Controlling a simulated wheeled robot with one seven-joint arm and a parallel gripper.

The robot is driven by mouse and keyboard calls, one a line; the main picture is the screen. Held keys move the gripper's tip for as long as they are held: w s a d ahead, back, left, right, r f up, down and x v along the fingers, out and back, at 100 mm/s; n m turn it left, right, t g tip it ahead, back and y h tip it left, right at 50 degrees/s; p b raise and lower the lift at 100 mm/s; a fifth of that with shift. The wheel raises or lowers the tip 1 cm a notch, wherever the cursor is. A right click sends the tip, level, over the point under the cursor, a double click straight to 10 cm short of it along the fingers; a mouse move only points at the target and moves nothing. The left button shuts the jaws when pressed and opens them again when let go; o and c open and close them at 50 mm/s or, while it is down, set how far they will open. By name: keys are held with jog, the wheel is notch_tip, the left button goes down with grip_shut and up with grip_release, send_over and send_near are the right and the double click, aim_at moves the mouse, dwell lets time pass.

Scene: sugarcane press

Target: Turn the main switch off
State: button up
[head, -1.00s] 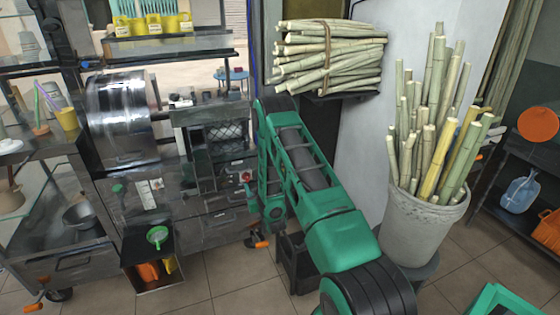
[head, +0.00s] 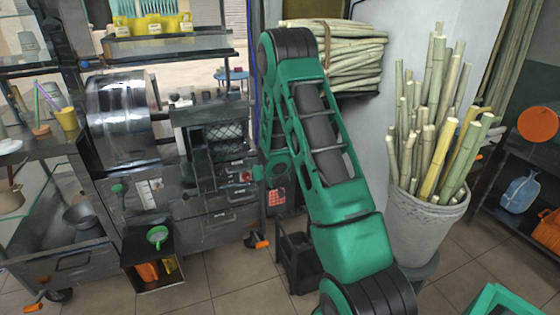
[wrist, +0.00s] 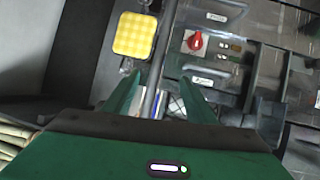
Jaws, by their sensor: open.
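The main switch appears to be the red knob (wrist: 195,41) on a pale plate on the metal machine front in the wrist view. It also shows as a small red spot (head: 246,176) on the press cabinet in the head view, just left of my arm. My gripper (wrist: 160,98) is open and empty, its two green fingers apart. In the wrist view the knob lies above and a little right of the fingertips, not touching them. In the head view my gripper is mostly hidden by my arm. The knob's exact setting is too small to read.
A yellow pad (wrist: 135,35) and a dark vertical bar stand beside the switch panel. Small round buttons sit right of the knob. The sugarcane press (head: 122,115) is at left. A bucket of cane (head: 425,225) and a cane bundle (head: 358,65) are right of my arm.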

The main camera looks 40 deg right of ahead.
jog(key=s+r+m+g, duration=0.1)
jog(key=s+r+g, duration=0.2)
jog(key=s+r, duration=0.5)
jog(key=shift+s+d+r+g, duration=0.2)
jog(key=shift+s+g, duration=0.2)
jog(key=shift+s, duration=0.6)
jog(key=s+a+r+g+y, duration=0.2)
jog(key=s+a, duration=0.3)
jog(key=s, duration=0.8)
jog(key=s+a+r+m+g+y, duration=0.1)
jog(key=s+a+r+g, duration=0.2)
jog(key=s, duration=0.9)
jog(key=s+a+r+g+y, duration=0.2)
jog(key=s+a+r, duration=0.4)
jog(key=s, duration=0.7)
jog(key=shift+s+a+r+m+g+y, duration=0.2)
jog(key=shift+s+a+m+g+y, duration=0.1)
jog(key=shift+m, duration=0.1)
